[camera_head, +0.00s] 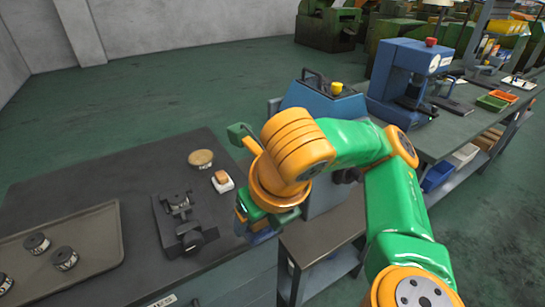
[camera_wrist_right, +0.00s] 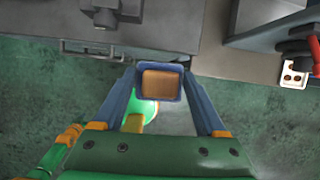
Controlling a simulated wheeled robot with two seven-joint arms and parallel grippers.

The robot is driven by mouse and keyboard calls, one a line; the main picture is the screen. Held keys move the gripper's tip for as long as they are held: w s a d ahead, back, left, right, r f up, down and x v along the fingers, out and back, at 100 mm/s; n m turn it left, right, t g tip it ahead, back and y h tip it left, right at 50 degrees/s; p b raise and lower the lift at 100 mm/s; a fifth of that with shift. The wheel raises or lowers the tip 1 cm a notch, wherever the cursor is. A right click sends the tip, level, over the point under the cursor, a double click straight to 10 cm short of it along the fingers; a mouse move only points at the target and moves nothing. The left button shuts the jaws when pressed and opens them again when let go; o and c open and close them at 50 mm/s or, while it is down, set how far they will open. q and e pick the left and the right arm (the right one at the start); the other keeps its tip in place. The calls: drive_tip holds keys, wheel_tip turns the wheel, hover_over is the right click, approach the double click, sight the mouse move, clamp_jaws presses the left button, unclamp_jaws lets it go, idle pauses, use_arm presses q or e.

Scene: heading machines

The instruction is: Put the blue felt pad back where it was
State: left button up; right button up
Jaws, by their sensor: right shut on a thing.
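The blue felt pad (camera_wrist_right: 160,97) shows in the right wrist view as a small square with a blue rim and a tan, wood-like middle. My right gripper (camera_wrist_right: 160,84) is shut on it, one blue finger at each side. The pad is over the green floor, near the edge of a grey table. In the head view my right arm's wrist hides most of this gripper; it is at the right edge of the dark left table (camera_head: 140,270). A similar block with a white base and brown top (camera_head: 222,181) stands on that table. My left gripper is not in view.
On the left table are a tray (camera_head: 112,245) with several dark rollers, a black fixture (camera_head: 182,222) and a round tan-topped thing (camera_head: 201,158). A blue machine (camera_head: 325,100) stands behind my right arm. A bench with a blue press (camera_head: 405,78) runs along the right.

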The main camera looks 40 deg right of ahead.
drive_tip(key=shift+d+f, duration=0.15)
drive_tip(key=shift+f, duration=0.15)
drive_tip(key=w+d+f+b, duration=0.1)
drive_tip(key=w+f, duration=0.1)
drive_tip(key=w, duration=0.1)
drive_tip(key=w+d+f+b, duration=0.1)
drive_tip(key=w+d+f, duration=0.1)
drive_tip(key=w, duration=0.2)
drive_tip(key=w+d+f+b, duration=0.1)
drive_tip(key=w+f, duration=0.1)
drive_tip(key=w, duration=0.1)
drive_tip(key=shift+w+d+f+b, duration=0.15)
drive_tip(key=shift+f+b, duration=0.2)
drive_tip(key=shift+f, duration=0.05)
drive_tip(key=shift+w+d+f+p, duration=0.2)
drive_tip(key=shift+w+f+p, duration=0.15)
drive_tip(key=shift+w+f, duration=0.3)
drive_tip(key=shift+w+d+f+p, duration=0.2)
drive_tip(key=shift+w+f+p, duration=0.1)
drive_tip(key=shift+w+f, duration=0.3)
drive_tip(key=x, duration=0.1)
drive_tip(key=p+x, duration=0.1)
drive_tip(key=shift+s+f, duration=0.15)
drive_tip(key=shift+f, duration=0.7)
drive_tip(key=shift+f+b, duration=0.25)
drive_tip(key=shift+b, duration=0.1)
drive_tip(key=o, duration=1.2)
drive_tip(key=shift+r, duration=0.1)
drive_tip(key=shift+o, duration=0.2)
